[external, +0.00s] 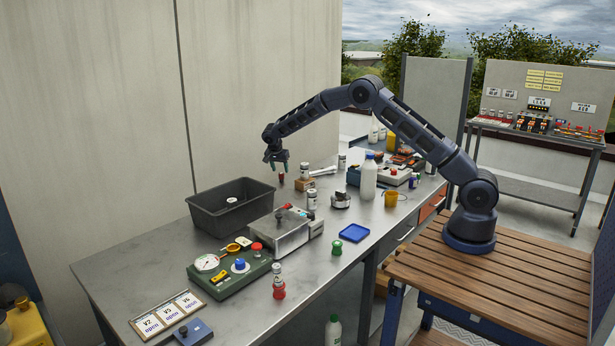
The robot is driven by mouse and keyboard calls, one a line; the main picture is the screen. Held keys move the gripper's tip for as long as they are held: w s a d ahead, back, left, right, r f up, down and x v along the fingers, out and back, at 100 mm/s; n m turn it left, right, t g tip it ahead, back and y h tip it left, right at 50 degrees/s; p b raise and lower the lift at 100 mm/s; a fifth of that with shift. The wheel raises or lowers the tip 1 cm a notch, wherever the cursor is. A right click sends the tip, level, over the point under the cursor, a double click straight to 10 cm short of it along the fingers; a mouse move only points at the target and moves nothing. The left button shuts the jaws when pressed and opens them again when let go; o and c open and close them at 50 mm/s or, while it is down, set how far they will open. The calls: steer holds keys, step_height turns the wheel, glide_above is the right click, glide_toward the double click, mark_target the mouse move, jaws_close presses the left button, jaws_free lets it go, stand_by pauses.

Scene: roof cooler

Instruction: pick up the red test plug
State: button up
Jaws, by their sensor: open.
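My gripper (277,164) points down over the far part of the metal workbench, behind the black bin, with its greenish fingertips apart. A small dark red upright piece (281,177), which looks like the red test plug, shows just below the fingertips. It is too small to tell whether it sits between the fingertips or stands just under or behind them. Other red things are on the bench: a red cap (257,247) on the green case and a red-based small bottle (279,290) near the front edge.
A black open bin (207,215) with a white round item inside stands left of my gripper. A small bottle on a wooden block (304,185) stands close on the right.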

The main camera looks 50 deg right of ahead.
mark_target(281, 173)
steer(key=x, duration=0.5)
steer(key=shift+s, duration=0.1)
steer(key=c, duration=1.1)
